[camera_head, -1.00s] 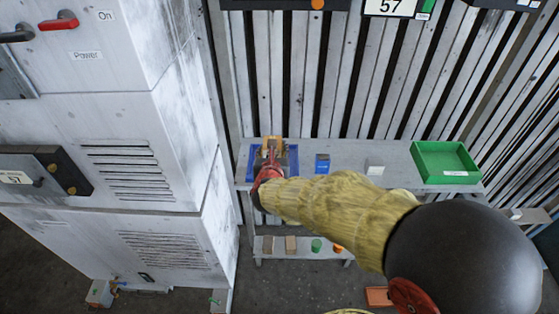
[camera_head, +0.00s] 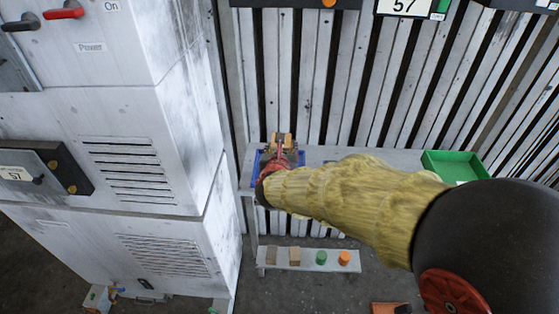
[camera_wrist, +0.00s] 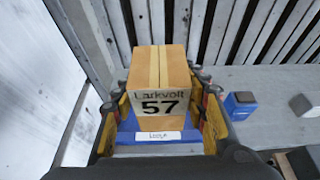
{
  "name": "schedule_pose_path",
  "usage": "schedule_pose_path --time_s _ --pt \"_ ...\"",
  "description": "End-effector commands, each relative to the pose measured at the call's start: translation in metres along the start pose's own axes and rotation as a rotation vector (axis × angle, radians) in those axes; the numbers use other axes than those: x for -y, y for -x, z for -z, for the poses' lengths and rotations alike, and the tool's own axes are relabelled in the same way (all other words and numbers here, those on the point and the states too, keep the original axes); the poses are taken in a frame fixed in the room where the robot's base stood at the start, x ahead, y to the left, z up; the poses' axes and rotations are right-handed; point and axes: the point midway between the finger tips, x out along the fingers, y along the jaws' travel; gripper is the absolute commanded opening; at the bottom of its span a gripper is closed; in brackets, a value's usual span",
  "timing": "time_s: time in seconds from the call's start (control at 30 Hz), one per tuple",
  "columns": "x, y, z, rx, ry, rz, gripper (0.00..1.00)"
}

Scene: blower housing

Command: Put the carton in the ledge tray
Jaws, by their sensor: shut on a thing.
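The carton (camera_wrist: 160,85) is a tan box with a lighter tape strip and a "Larkvolt 57" label. My gripper (camera_wrist: 163,98) is shut on it, a finger at each side. The blue ledge tray (camera_wrist: 125,138) lies beneath and around the carton in the wrist view, with a white label on its front. In the head view my gripper (camera_head: 280,148) and the carton are over the blue tray (camera_head: 257,163), at the bench's left end. My arm hides part of the tray. I cannot tell whether the carton touches the tray floor.
A blue block (camera_wrist: 240,103) and a grey block (camera_wrist: 303,105) sit on the bench (camera_wrist: 270,130) right of the tray. A green tray (camera_head: 447,165) stands farther right. A low shelf (camera_head: 308,266) holds several small items. A grey cabinet (camera_head: 120,170) stands close on the left.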

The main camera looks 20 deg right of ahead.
Motion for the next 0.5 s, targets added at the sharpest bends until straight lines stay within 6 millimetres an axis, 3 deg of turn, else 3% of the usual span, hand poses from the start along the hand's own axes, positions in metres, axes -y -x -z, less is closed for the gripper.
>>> schedule_pose_path --time_s 0.13,0.3,0.5 --pt "-0.003 -0.038 0.003 0.0 -0.001 0.002 0.11" --pt "-0.007 -0.072 0.022 0.0 0.0 0.001 0.11" --pt "-0.009 -0.093 0.031 0.003 0.001 0.0 0.11"
